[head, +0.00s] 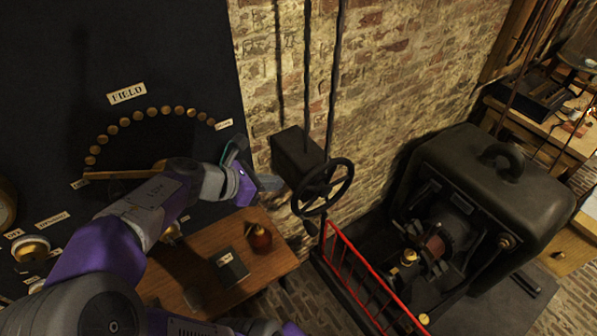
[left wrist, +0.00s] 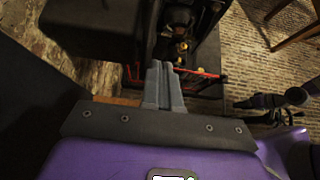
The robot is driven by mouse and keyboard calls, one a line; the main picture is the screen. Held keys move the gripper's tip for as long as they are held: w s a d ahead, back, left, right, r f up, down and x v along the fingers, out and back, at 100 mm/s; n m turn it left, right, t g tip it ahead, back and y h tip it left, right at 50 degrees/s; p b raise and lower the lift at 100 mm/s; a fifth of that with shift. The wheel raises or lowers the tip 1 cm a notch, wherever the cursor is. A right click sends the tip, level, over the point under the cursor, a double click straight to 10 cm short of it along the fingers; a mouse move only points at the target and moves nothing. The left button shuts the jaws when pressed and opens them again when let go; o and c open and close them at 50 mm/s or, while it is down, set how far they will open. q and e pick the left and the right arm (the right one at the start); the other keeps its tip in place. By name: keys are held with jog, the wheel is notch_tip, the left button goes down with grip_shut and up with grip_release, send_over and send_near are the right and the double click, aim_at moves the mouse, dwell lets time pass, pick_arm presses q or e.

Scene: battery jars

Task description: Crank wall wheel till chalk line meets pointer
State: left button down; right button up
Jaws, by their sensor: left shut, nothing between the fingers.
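The dark spoked wall wheel (head: 322,187) stands out from a black box (head: 297,152) on the brick wall. I cannot make out a chalk line or a pointer on it. My left gripper (head: 270,183) is just left of the wheel and below the box, apart from the rim. Its fingers are together and empty in the left wrist view (left wrist: 160,82). The wheel cannot be made out in the left wrist view. My right gripper does not show clearly in either view.
Dark rods run up the wall above the wheel. A red railing (head: 365,272) and a large black machine (head: 490,190) stand to the right. A wooden table (head: 275,262) with a round brown jar (head: 259,237) is below. A dark panel (head: 190,50) fills the left.

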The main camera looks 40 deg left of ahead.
aim_at(308, 179)
pick_arm(q)
jog(key=shift+w+d+r+b+x, duration=0.15)
jog(key=shift+r+b+x, duration=0.15)
jog(key=shift+x, duration=1.65)
jog(key=shift+w+d+r+b+x, duration=0.15)
jog(key=shift+b+x, duration=0.1)
jog(key=shift+x, duration=1.7)
jog(key=shift+w+r+b+x, duration=0.1)
jog(key=shift+r+b+x, duration=0.2)
jog(key=shift+x, duration=1.65)
jog(key=shift+f, duration=0.1)
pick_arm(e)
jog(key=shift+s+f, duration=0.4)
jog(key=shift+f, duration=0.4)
